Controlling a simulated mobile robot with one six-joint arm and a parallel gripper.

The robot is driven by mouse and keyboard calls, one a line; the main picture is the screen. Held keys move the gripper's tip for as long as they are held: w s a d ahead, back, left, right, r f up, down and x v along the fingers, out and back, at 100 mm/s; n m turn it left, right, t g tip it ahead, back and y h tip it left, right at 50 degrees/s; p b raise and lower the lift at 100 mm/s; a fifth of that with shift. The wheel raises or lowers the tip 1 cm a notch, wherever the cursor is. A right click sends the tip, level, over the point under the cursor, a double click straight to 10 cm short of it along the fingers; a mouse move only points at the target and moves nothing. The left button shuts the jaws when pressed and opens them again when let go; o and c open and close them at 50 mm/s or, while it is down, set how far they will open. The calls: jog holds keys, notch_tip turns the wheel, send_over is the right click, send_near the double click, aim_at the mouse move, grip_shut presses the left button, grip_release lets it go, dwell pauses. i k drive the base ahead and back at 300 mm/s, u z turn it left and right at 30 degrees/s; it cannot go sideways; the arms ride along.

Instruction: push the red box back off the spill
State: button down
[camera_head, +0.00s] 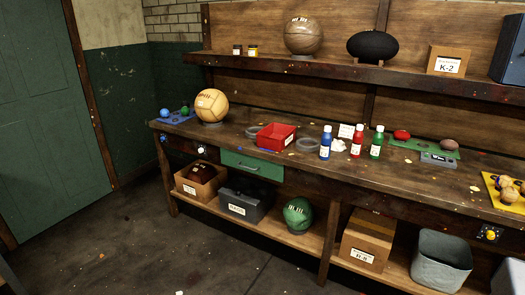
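The red box (281,142) is a small, open-topped tray with a white label on its front. It sits on the wooden workbench (225,141), left of the bottles and above the green drawer. A thin blue patch (264,150), possibly the spill, shows on the bench along the front left bottom edge of the red box. How far it reaches under the box is hidden. My gripper is not in view.
A blue bottle (325,143), a red bottle (357,141) and a green bottle (377,142) stand right of the box. Grey rings (307,144) lie close by. A tan ball (211,105) is to the left. A shelf (300,66) runs above.

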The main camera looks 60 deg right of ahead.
aim_at(276, 137)
jog(key=z, duration=0.05)
jog(key=i, duration=1)
jog(key=u, duration=0.15)
jog(key=k, duration=0.95)
jog(key=z, duration=0.15)
jog(key=i, duration=0.65)
